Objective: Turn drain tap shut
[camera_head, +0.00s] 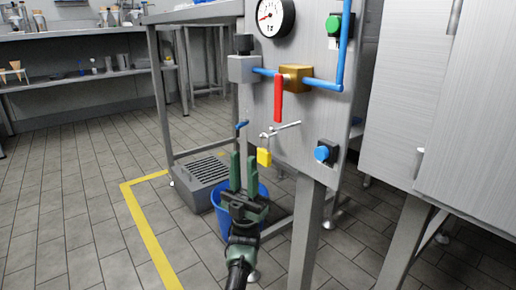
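A red lever (278,98) hangs straight down from a brass valve (296,77) on a blue pipe (322,85), on the grey panel. Below it a small silver fitting with a thin lever (283,129) sticks out, with a yellow tag (264,157) hanging under it. A short blue piece (241,126) shows at the panel's left edge; I cannot tell which small fitting is the drain tap. My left gripper (244,157) points up, open and empty, below and left of the silver fitting, apart from it in the picture. My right gripper is not in view.
A blue bucket (221,222) stands on the floor behind my gripper, beside a grey grated box (203,170). A gauge (275,16), a green button (333,24) and a blue knob (322,153) are on the panel. A steel cabinet (405,90) stands at right. Floor at left is clear.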

